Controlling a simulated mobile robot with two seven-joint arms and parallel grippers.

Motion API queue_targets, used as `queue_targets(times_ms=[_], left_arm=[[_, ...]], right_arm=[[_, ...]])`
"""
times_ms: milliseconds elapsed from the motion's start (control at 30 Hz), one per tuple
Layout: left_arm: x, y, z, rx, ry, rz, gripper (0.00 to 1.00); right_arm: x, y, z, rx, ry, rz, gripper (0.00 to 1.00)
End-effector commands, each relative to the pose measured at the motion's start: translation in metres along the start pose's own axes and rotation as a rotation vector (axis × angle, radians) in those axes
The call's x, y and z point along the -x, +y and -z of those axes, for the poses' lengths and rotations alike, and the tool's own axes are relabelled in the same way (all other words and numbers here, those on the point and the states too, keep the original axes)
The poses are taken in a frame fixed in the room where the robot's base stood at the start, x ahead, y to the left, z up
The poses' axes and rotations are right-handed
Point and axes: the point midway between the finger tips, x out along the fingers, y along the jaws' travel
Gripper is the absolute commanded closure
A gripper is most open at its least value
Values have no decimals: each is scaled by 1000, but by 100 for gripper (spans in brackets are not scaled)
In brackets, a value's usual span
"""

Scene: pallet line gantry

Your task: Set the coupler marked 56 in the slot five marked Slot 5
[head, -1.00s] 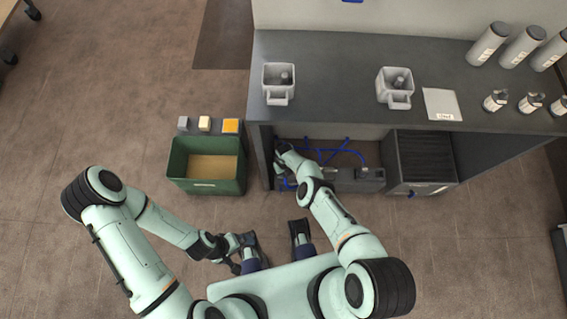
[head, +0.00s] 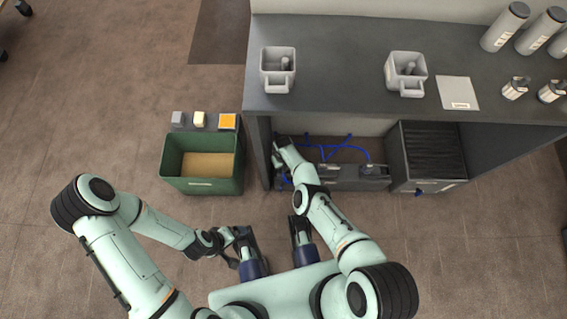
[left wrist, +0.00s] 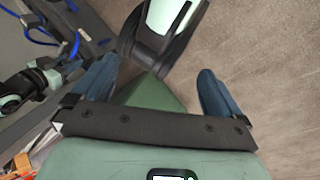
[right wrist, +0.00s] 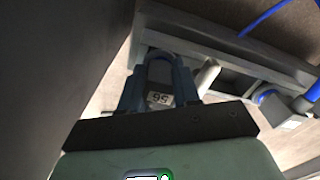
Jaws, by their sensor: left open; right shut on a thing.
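In the right wrist view, my right gripper (right wrist: 158,78) is shut on a coupler marked 56 (right wrist: 158,99), whose number reads upside down. In the head view the right arm reaches under the bench's left end, and its gripper is mostly hidden in shadow. A long grey rack (head: 345,180) stands under the bench; it also shows just beyond the held coupler in the right wrist view (right wrist: 225,58). I cannot read a Slot 5 mark in any view. I cannot tell whether the coupler touches the rack. My left gripper (left wrist: 155,85) is open and empty.
The dark bench (head: 340,65) overhangs the rack, and its left side panel (head: 259,155) is close to my right arm. Blue hoses (head: 325,146) run behind the rack. A green bin (head: 201,185) stands left, and a dark ribbed unit (head: 428,155) right. Front floor is clear.

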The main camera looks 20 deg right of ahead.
Motion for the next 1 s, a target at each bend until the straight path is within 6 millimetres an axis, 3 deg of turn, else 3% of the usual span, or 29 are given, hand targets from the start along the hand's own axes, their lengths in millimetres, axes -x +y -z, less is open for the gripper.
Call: queue_targets(times_ms=[167, 200, 267, 667, 900, 1000], left_arm=[[-2, -1, 2, 1, 5, 0, 0], [-2, -1, 3, 1, 7, 0, 0], [-2, -1, 2, 1, 7, 0, 0], [2, 1, -2, 0, -4, 0, 0], [32, 10, -37, -8, -104, -4, 0], [47, 12, -42, -6, -124, 1, 0]], right_arm=[[-3, 0, 0, 0, 0, 0, 100], [-3, 0, 0, 1, 1, 1, 62], [-3, 0, 0, 0, 1, 1, 43], [2, 0, 0, 0, 0, 0, 43], [32, 0, -1, 0, -2, -1, 43], [50, 0, -1, 0, -2, -1, 43]])
